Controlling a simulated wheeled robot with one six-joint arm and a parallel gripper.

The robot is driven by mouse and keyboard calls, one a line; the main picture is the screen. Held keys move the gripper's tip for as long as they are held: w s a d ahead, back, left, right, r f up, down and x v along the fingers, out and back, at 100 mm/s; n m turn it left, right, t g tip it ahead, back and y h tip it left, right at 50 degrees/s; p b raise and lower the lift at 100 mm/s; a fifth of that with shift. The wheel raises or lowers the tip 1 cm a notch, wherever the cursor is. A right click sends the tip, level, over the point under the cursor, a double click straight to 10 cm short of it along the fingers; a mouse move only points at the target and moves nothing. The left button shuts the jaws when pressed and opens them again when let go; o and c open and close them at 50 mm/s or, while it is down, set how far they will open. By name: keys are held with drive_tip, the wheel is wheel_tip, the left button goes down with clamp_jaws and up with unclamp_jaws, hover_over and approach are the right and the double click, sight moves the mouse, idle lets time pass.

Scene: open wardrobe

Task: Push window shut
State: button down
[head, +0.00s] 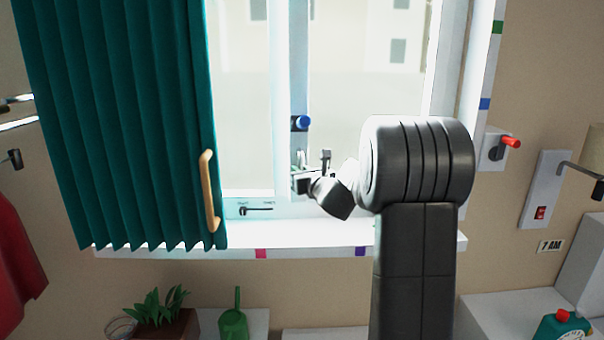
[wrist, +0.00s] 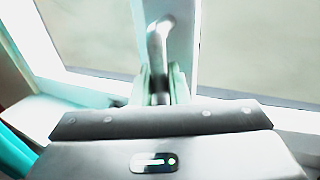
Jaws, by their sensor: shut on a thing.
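The window (head: 280,100) has a white frame and bright panes and stands behind the sill. A grey bent metal handle (wrist: 158,45) is on its upright frame bar in the wrist view. My gripper (head: 300,178) is at the lower part of the middle upright, below a blue knob (head: 301,122). In the wrist view my gripper (wrist: 160,86) is shut on the handle, whose lower part is between the fingers. My arm hides part of the right pane. I cannot tell how wide any gap in the window is.
A teal curtain (head: 115,120) with a wooden handle (head: 208,190) covers the left side. A small black latch (head: 256,209) is on the lower frame. A red-tipped peg (head: 511,142) sticks out at right. A potted plant (head: 160,310) stands below the white sill (head: 310,236).

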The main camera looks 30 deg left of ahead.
drive_tip(key=c, duration=1.5)
unclamp_jaws()
drive_tip(key=shift+s+d, duration=0.1)
drive_tip(key=shift+d, duration=0.05)
drive_tip(key=b+v, duration=0.2)
drive_tip(key=v, duration=1.1)
drive_tip(key=shift+s+d, duration=0.2)
drive_tip(key=shift+d, duration=0.05)
